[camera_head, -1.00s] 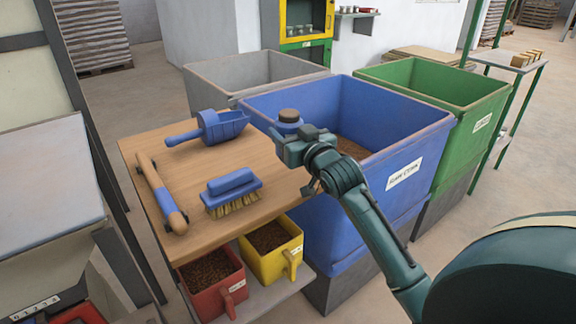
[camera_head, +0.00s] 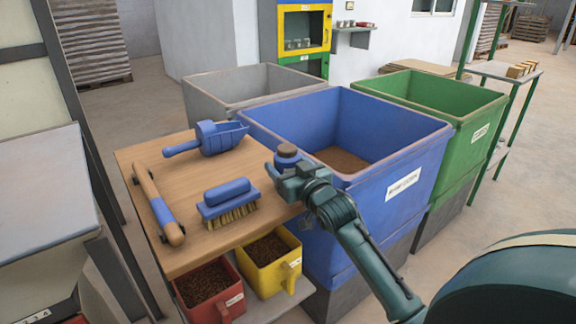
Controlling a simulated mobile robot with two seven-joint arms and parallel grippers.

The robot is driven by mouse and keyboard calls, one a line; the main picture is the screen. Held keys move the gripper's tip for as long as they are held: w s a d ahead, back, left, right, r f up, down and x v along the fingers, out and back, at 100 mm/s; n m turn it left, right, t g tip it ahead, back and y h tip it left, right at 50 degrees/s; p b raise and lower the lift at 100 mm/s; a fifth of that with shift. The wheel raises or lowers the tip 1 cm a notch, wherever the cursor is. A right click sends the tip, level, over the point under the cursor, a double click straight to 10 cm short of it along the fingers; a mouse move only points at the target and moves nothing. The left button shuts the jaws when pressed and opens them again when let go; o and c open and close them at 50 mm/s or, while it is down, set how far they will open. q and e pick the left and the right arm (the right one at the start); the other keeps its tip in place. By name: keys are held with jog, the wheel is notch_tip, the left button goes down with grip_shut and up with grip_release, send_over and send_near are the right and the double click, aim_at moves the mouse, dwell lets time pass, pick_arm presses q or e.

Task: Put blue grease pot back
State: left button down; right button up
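The blue grease pot (camera_head: 288,161) with a brown lid is upright at the far right corner of the wooden table, in front of the blue bin. My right gripper (camera_head: 289,175) is on its near side and appears shut on it. The wrist hides the lower part of the pot and most of the fingers. I cannot tell whether the pot touches the table top. My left gripper is not in view.
The wooden table (camera_head: 190,180) holds a blue scoop (camera_head: 212,139), a blue brush (camera_head: 228,203) and a wooden-handled tool (camera_head: 158,205). Red (camera_head: 215,302) and yellow (camera_head: 286,272) tubs stand below. Blue (camera_head: 425,165), green (camera_head: 480,135) and grey (camera_head: 205,98) bins stand behind. A yellow-green cabinet (camera_head: 327,35) holds small jars.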

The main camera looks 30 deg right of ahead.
jog(key=shift+o, duration=1.1)
jog(key=shift+r, duration=0.2)
jog(key=s+p, duration=0.1)
jog(key=s, duration=1.1)
jog(key=s+a+f+n+g+y, duration=0.1)
jog(key=s+a+f+y, duration=0.1)
jog(key=s+a, duration=0.3)
jog(key=s+a+f+n+g+y, duration=0.1)
jog(key=s+a+f, duration=0.4)
jog(key=a, duration=0.3)
jog(key=s+a+f+n+g+y, duration=0.1)
jog(key=s+a+f+y, duration=0.1)
jog(key=s+a, duration=0.4)
jog(key=shift+a+f+g+y, duration=0.3)
jog(key=shift+a+f+g, duration=0.1)
jog(key=shift+a+f, duration=0.4)
